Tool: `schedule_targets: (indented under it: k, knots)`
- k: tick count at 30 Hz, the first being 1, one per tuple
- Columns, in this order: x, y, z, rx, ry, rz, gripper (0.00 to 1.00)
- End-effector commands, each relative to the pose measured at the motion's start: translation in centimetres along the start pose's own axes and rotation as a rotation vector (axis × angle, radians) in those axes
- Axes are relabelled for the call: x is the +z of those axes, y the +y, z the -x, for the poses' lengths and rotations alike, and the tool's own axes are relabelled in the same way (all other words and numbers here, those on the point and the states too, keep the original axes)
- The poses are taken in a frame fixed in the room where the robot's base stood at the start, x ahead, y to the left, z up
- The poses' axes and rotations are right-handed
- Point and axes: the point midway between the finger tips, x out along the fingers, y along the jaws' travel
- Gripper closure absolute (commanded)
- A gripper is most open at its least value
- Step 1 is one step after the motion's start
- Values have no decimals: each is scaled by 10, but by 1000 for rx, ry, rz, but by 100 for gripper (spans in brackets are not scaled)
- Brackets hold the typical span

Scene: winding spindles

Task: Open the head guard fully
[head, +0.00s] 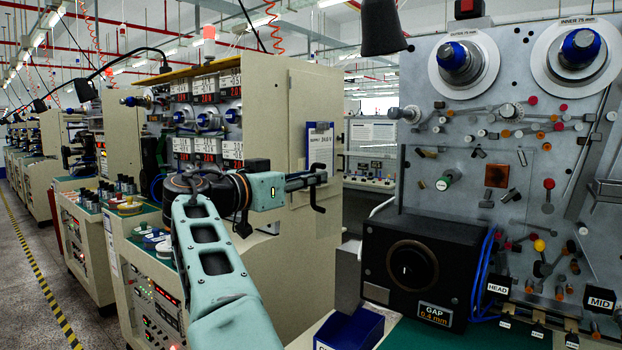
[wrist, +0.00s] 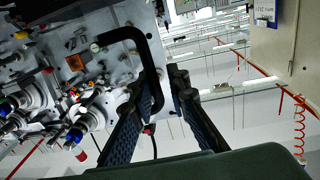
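A HEAD label (head: 498,289) marks the lower part of the winding panel (head: 425,165) at the right of the head view. A faint clear pane (head: 480,200), which may be the head guard, shows over this panel; its edges are hard to make out. In the wrist view the handle (wrist: 152,62) runs down toward the gap between my fingers (wrist: 165,80). The fingers stand apart, with no clear grip on the handle. What the handle is fixed to is unclear.
A black GAP box (head: 422,268) and a blue bin (head: 350,328) stand in front of the panel. A beige cabinet (head: 300,110) is behind my arm. Spindles with blue hubs (head: 580,47) stick out high on the panel. A dark lamp (head: 383,28) hangs above.

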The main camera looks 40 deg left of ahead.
Motion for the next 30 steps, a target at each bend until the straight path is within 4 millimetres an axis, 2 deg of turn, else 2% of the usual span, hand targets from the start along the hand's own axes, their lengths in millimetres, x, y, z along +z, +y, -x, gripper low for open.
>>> schedule_targets:
  k: [4, 8, 18, 21, 25, 30]
  knots:
    - [0, 0, 6, -1, 0, 2, 85]
    - [-1, -1, 19, -2, 0, 1, 85]
    - [0, -1, 90, -4, 0, 1, 85]
    - [-1, -1, 105, -4, 1, -1, 85]
    - [0, 0, 117, -1, 1, 0, 85]
    - [0, 0, 121, -1, 1, 0, 85]
